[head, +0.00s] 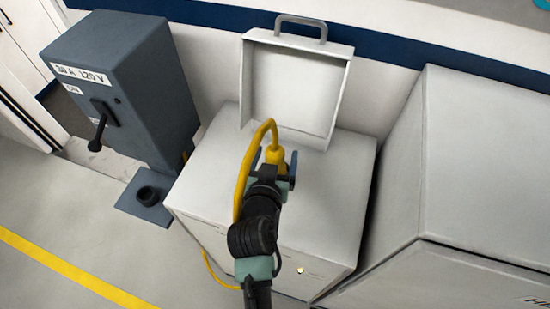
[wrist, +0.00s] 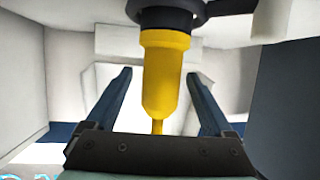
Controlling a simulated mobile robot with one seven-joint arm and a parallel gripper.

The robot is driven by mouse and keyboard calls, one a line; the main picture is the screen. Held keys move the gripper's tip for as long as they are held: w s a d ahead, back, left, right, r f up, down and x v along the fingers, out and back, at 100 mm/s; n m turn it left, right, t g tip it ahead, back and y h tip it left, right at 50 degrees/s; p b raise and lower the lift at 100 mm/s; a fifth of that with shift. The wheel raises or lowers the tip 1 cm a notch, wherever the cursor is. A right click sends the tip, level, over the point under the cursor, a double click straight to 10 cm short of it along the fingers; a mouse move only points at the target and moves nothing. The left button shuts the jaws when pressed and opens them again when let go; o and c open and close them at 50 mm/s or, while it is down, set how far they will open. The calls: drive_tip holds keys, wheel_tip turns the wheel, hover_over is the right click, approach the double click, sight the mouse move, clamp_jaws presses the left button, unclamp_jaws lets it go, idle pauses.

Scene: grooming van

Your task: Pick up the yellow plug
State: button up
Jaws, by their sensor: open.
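The yellow plug (head: 275,154) shows above the white box, at my gripper's end. In the wrist view the plug (wrist: 165,75) has a dark collar at its top and tapers down into a yellow cable. My gripper (head: 277,166) is open, with one finger on each side of the plug. In the wrist view the gripper (wrist: 162,76) shows clear gaps between both fingers and the plug. The yellow cable (head: 243,170) arches up from the plug and hangs down left of my arm. The plug's lower part is hidden by my gripper in the head view.
The white box (head: 205,185) has its handled lid (head: 295,90) raised at the back. A grey power box (head: 140,75) with a black lever stands left, with a round black piece (head: 148,196) at its base. A large white cabinet (head: 470,160) stands close on the right.

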drive_tip(key=shift+x, duration=1.45)
drive_tip(key=shift+c, duration=0.2)
clamp_jaws()
